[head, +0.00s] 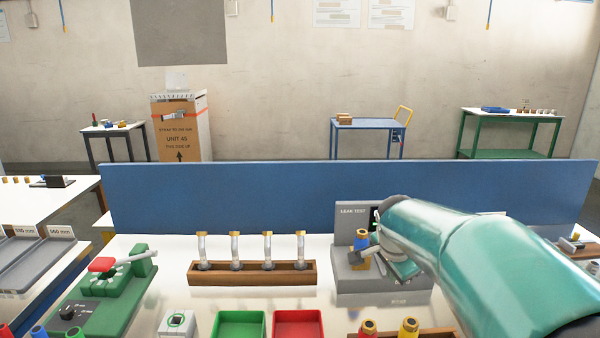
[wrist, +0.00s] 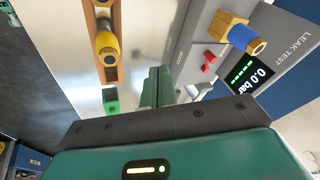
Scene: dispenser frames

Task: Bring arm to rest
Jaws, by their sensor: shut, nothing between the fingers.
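My teal arm (head: 480,255) reaches in from the right in the head view. My gripper (head: 402,268) is beside the leak test station (head: 352,213), and the arm partly hides it. In the wrist view the teal fingers of my gripper (wrist: 157,78) are together with nothing between them. A brass-and-blue fitting (wrist: 238,32) sits on the station, up and to the right of the fingers, apart from them. It also shows in the head view (head: 361,242). The station's display (wrist: 247,78) reads 0.0 bar.
A green fixture (head: 110,295) with a red part stands left. Green (head: 238,325) and red (head: 298,325) trays are at the front. A blue panel (head: 250,195) closes the bench's back.

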